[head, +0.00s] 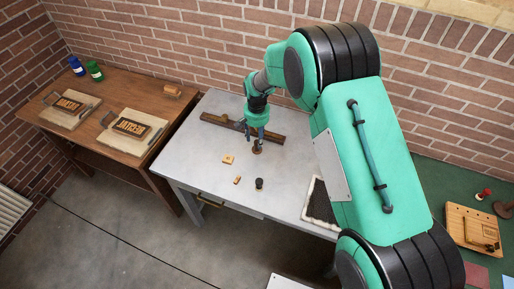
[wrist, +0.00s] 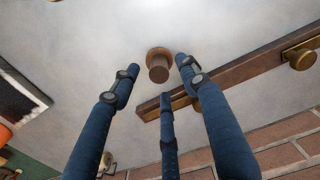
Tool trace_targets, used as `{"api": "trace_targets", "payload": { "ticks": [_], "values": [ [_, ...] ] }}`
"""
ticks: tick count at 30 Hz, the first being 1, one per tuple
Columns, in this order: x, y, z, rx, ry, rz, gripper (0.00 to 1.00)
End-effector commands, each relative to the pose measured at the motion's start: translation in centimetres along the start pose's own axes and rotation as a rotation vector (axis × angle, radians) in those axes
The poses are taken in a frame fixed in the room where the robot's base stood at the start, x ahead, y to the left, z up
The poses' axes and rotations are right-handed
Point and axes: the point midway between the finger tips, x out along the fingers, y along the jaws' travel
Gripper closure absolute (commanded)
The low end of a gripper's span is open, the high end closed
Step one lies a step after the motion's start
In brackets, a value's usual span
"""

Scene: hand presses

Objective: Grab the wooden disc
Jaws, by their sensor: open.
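A round brown wooden piece, apparently the wooden disc (head: 257,149), stands on the grey metal table under my gripper. In the wrist view the wooden disc (wrist: 158,66) shows a wide, flat round base with a narrower, darker knob on it. My gripper (head: 258,137) points down just above it. In the wrist view my gripper (wrist: 158,78) has its three blue fingers spread and empty, with the disc just beyond the fingertips and between them. I cannot tell whether any finger touches it.
A long brown bar (head: 240,129) with brass knobs lies behind my gripper. Small wooden blocks (head: 229,160) and a dark knobbed piece (head: 259,184) stand in front. A framed tray (head: 312,207) is at the right. A wooden desk (head: 150,92) with print blocks stands left.

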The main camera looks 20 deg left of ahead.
Motion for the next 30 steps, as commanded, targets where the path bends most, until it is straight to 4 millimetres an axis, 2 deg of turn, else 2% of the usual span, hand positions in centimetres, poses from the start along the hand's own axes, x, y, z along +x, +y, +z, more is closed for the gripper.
{"api": "trace_targets", "payload": {
  "ticks": [11,24,30],
  "values": [
    [0.4,0.0,0.0,0.000,-0.001,0.000,0.55],
    [4.8,0.2,-0.1,0.000,-0.001,0.000,0.55],
    [5.2,0.2,-0.1,0.000,0.000,0.000,0.55]
  ]
}}
